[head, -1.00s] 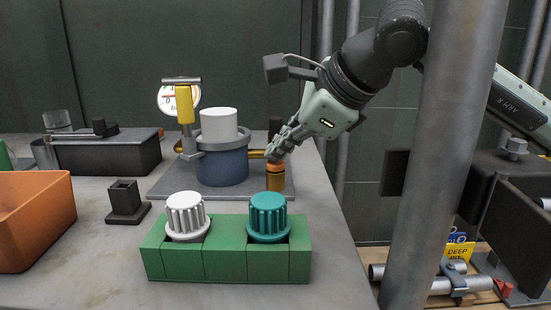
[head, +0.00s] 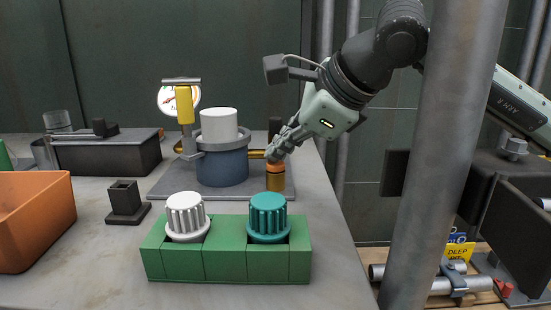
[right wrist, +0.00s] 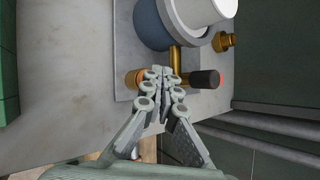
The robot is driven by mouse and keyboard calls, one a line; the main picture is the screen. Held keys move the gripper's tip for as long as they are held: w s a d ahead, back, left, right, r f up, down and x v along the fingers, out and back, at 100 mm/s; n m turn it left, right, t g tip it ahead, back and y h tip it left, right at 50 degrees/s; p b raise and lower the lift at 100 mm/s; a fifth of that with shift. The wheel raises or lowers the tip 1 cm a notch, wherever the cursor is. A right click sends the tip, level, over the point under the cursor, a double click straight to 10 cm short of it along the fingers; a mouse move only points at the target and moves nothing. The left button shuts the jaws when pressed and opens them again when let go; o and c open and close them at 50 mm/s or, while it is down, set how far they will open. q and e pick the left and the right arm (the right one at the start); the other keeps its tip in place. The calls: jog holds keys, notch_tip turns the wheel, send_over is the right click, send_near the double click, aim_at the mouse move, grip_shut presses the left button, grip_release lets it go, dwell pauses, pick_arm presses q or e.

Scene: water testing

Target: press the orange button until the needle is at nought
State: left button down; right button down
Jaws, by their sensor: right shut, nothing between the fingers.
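The orange button (head: 275,167) tops a short brass cylinder (head: 276,184) at the right front of the grey plate. My right gripper (head: 271,154) is shut and empty, its fingertips at the button's top and seeming to touch it. In the right wrist view, the shut fingertips (right wrist: 158,73) partly cover the orange and brass button post (right wrist: 133,79). The round white gauge (head: 165,97) stands behind the yellow handle. A red needle shows on its left, pointing to the upper left; the handle hides part of the dial and I cannot read the value. My left gripper is out of view.
A blue vessel (head: 222,168) with a white top (head: 219,124) stands left of the button. In front, a green rack (head: 224,262) holds a white and a teal knobbed cap. An orange bin (head: 35,225) is at left. A grey post (head: 440,150) rises at right.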

aim_at(280, 164)
dwell(0.6)
jog(key=shift+r+p, duration=0.35)
jog(key=shift+r, duration=0.6)
jog(key=shift+r+p, duration=1.3)
jog(key=shift+r, duration=1.25)
jog(key=shift+d, duration=0.1)
